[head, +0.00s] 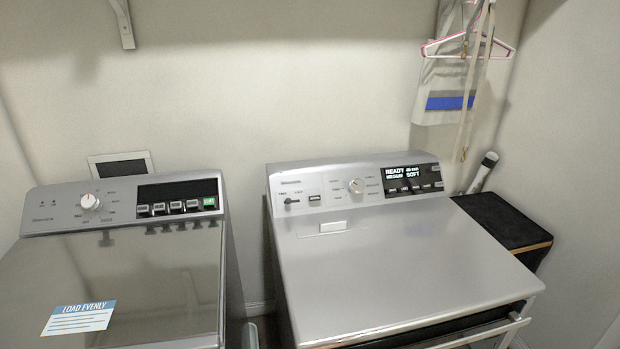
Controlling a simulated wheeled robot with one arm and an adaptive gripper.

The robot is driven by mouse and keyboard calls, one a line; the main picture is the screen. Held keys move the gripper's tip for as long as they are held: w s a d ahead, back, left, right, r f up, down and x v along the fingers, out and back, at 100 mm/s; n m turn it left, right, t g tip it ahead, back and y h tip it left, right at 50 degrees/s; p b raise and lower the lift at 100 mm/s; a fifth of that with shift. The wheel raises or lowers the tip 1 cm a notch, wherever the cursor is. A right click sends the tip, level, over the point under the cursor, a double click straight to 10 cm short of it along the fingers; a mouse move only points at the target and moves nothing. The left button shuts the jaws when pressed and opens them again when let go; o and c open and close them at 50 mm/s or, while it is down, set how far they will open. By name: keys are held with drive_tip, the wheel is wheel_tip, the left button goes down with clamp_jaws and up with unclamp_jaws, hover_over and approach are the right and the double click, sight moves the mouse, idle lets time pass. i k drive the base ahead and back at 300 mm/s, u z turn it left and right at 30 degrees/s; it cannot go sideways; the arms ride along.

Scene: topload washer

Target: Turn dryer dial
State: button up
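The machine on the right (400,265), silver with a front handle, looks like the dryer. Its raised back panel carries a round silver dial (356,186) near the middle, left of a lit display (405,173) reading "READY" and "SOFT". The machine on the left (150,270) has a white dial (90,201) with a red mark on its panel. Which way the silver dial points is too small to tell. My gripper is not in view, and nothing touches either dial.
A narrow gap separates the two machines. A black-topped box (502,222) stands right of the right machine, with a white-and-black stick-like object (483,172) behind it. A pink hanger (468,47) with hanging cloth is above.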

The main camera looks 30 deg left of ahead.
sight(356, 185)
drive_tip(key=u, duration=0.85)
drive_tip(key=i, duration=0.9)
drive_tip(key=u, duration=0.9)
